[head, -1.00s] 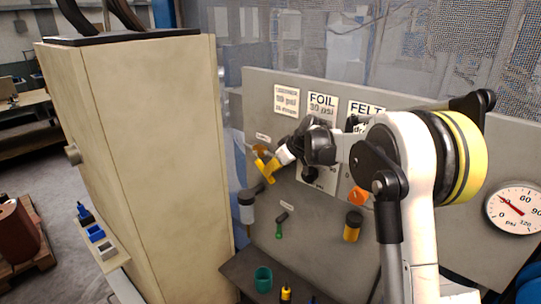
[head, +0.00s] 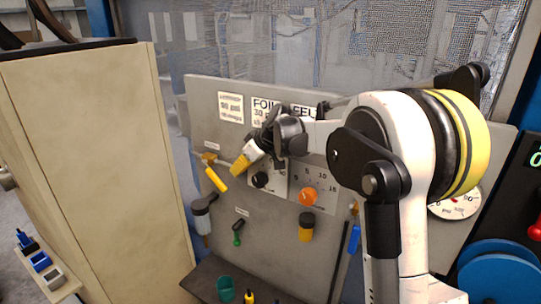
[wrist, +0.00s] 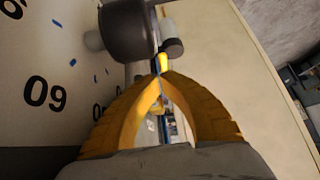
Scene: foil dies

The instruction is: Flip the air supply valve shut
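A valve with a yellow lever (head: 215,178) is on the grey panel's left side, under a small label. Its brass body is at the lever's upper left end, and the lever slants down to the right. A second valve with a green lever (head: 238,232) is lower on the panel. My gripper (head: 238,170), with yellow fingertips, is just right of the yellow lever in the head view, apart from it in the picture; its depth gap is unclear. In the wrist view the fingertips (wrist: 160,77) meet, with nothing seen held. A small yellow piece just beyond them may be the lever.
A black knob (head: 260,180) and an orange knob (head: 308,196) are right of my gripper. A filter bowl (head: 203,213) hangs below the yellow lever. A tall beige cabinet (head: 100,160) stands at left. A shelf with a green cup (head: 226,288) is below the panel.

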